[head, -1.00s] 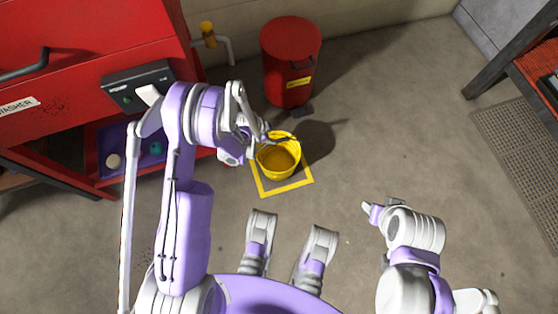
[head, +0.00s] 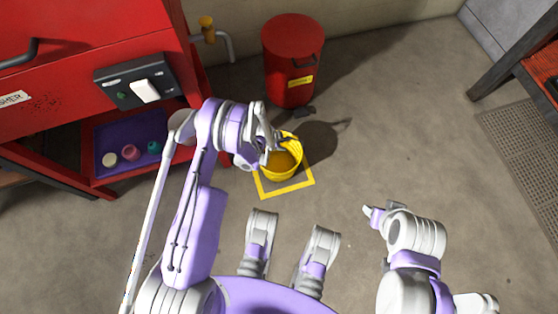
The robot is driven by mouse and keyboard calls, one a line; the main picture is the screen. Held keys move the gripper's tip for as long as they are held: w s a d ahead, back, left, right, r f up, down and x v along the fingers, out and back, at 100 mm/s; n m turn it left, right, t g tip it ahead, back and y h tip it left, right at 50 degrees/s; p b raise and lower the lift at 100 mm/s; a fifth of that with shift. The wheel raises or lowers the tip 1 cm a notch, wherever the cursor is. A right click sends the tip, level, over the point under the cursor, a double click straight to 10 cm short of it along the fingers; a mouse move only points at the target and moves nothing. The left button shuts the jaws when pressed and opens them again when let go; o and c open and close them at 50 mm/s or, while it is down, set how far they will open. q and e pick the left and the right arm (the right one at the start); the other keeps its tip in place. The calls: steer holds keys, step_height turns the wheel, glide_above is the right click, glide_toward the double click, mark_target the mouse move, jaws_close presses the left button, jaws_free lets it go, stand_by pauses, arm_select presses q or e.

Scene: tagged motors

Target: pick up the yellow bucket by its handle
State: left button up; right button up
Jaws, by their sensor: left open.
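The yellow bucket (head: 285,161) stands upright on the floor inside a yellow painted square (head: 290,188). My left gripper (head: 284,141) is open at the bucket's upper left rim, with its fingers over the far part of the rim. I cannot tell whether it touches the bucket. The bucket's handle is hard to make out and is partly hidden by the gripper. My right gripper (head: 372,213) is low on the right, away from the bucket; its fingers are too small to tell open from shut.
A red lidded can (head: 290,75) stands behind the bucket. A red washer cabinet (head: 75,65) is at the left, with a purple tray (head: 125,132) holding small items. A yellow-handled tap (head: 207,30) sticks out from the wall. The floor right of the bucket is clear.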

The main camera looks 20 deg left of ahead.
arm_select(q)
jaws_close()
stand_by(0.3)
stand_by(0.3)
step_height(320, 180, up, 9)
steer(key=p, duration=0.2)
steer(key=shift+r+p, duration=0.1)
steer(key=shift+p, duration=0.3)
steer(key=shift+r+p, duration=0.7)
steer(key=shift+r, duration=1.2)
